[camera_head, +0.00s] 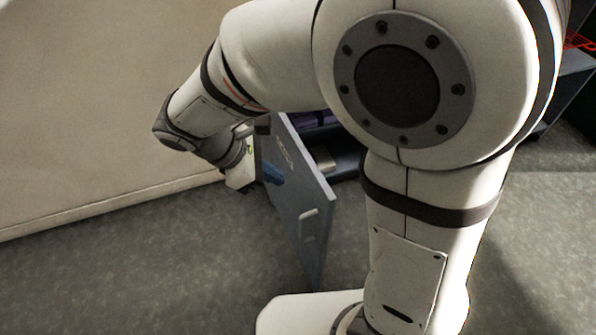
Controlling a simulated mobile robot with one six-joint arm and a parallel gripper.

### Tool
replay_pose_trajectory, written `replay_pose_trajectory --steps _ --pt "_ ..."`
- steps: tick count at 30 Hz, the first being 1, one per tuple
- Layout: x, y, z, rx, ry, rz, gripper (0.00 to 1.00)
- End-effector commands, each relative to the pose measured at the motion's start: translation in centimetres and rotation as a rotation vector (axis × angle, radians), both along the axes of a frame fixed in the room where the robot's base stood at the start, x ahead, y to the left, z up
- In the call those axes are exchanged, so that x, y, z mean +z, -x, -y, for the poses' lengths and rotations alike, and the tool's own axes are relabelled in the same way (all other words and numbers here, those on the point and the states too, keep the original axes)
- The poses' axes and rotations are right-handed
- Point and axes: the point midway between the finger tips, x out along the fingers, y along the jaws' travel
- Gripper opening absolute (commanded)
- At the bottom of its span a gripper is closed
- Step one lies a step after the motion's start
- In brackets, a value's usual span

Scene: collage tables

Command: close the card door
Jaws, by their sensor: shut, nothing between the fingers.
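The card door (300,205) is a thin blue-grey panel in the middle of the camera_head view. It stands open, swung out from a dark cabinet (345,163), with a small pale handle (308,223) near its free edge. A small blue patch (272,174) shows on its face; I cannot tell what it is. My gripper (256,184) is at the left side of the door, close to its edge, shut and empty. Its fingertips are small and partly hidden, so I cannot tell whether they touch the door.
A beige wall (90,110) fills the left. Grey floor (150,275) is clear in front of the wall and left of the door. My arm covers much of the middle and right, hiding most of the cabinet. A dark shelf unit (570,85) with a red wire item (578,41) stands at the far right.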

Motion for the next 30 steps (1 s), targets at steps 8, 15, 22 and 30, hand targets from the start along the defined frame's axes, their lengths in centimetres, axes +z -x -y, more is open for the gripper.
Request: replay_pose_trajectory --steps 8,15,22,30 --pt "-3.9 0.4 -4.5 0.254 0.160 -0.054 0.00" --pt "-6.0 -0.2 -2.7 0.260 0.167 -0.057 0.00" --pt "-9.7 -1.4 0.8 0.257 0.167 -0.057 0.00" --pt "-10.9 -2.7 4.5 0.254 0.163 -0.053 0.00"
